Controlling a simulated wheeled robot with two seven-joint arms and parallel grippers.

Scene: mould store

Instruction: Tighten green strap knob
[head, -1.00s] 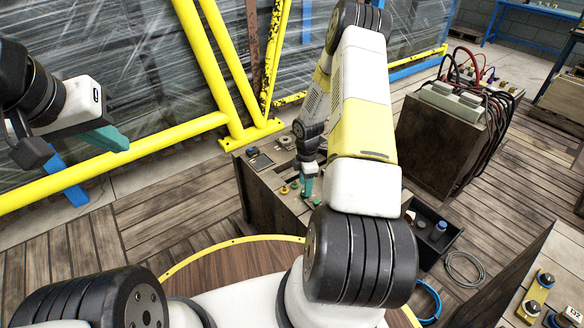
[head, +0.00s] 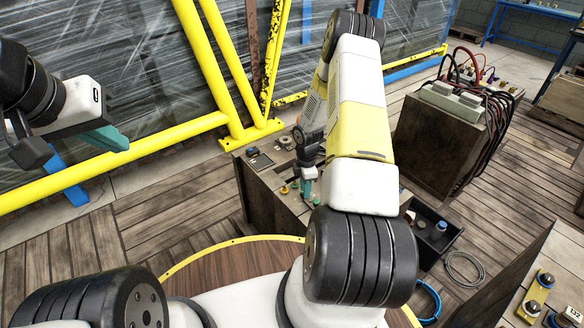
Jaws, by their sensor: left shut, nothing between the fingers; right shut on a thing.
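Small knobs stand on top of the wooden cabinet (head: 262,192) in the middle of the head view. A yellow knob (head: 284,190) and a green knob (head: 294,186) are just left of my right gripper (head: 306,194). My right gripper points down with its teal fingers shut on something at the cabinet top. The thing between the fingers is too small and hidden to make out clearly. My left gripper (head: 118,143) is shut and empty, held in the air at the left, well away from the cabinet.
Yellow rails (head: 130,152) run behind and left of the cabinet. A dark open bin (head: 434,232) with a blue-topped item stands at its right. A second cabinet (head: 432,142) with a green-grey box and cables is beyond. My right arm hides part of the cabinet top.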

